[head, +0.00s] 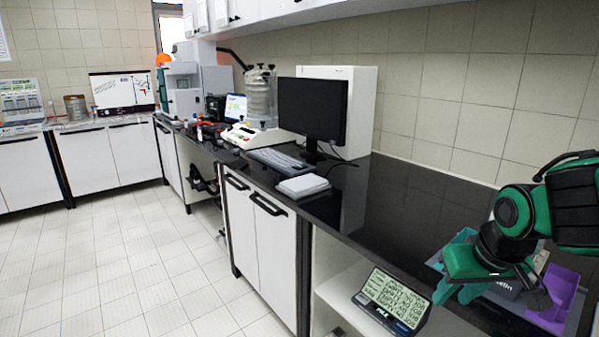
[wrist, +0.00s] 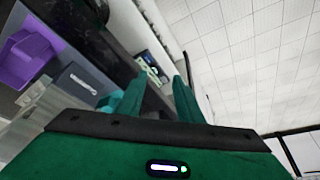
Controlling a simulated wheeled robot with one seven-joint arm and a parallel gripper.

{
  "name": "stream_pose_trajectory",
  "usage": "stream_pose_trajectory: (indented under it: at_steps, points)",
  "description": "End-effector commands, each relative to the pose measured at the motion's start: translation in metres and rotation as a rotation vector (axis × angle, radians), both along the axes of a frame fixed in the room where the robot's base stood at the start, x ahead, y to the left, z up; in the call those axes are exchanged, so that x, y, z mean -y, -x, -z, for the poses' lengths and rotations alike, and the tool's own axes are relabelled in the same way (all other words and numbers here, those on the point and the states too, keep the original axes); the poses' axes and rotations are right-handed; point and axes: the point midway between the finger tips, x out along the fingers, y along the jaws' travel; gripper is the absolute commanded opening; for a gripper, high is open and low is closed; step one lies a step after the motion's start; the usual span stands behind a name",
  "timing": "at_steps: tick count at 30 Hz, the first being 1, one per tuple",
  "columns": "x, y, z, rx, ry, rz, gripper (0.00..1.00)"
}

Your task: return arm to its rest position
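My gripper (head: 455,294) is at the lower right of the head view, on my green and black arm. It hangs near the front edge of the black counter (head: 395,205), in front of a tray of coloured bins. Its two green fingers stand apart with nothing between them, as the wrist view (wrist: 158,88) also shows. My arm is bent, coming in from the right edge. The sieve shaker (head: 260,95), with its stack of sieves, stands far back on the counter, well away from my gripper.
A purple bin (head: 562,284) sits close by my gripper and also shows in the wrist view (wrist: 24,58). A tilted display (head: 392,302) is just left of the gripper. A monitor (head: 313,110), keyboard (head: 277,160) and white box (head: 303,186) stand farther back. The tiled floor (head: 120,265) is clear.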

Motion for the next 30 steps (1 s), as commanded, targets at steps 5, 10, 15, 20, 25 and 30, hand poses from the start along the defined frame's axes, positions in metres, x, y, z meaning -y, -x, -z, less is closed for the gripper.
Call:
stream_pose_trajectory:
  at_steps: [5, 10, 15, 20, 25, 30]
  points:
    - [0.040, 0.029, 0.004, -0.080, -0.001, 0.124, 0.33]
    - [0.072, 0.067, 0.009, -0.173, -0.020, 0.254, 0.33]
    - [0.099, 0.117, 0.014, -0.283, -0.062, 0.408, 0.33]
    - [0.109, 0.155, 0.016, -0.364, -0.106, 0.514, 0.33]
    - [0.111, 0.163, 0.016, -0.383, -0.116, 0.536, 0.33]
    - [0.111, 0.162, 0.016, -0.382, -0.115, 0.534, 0.33]
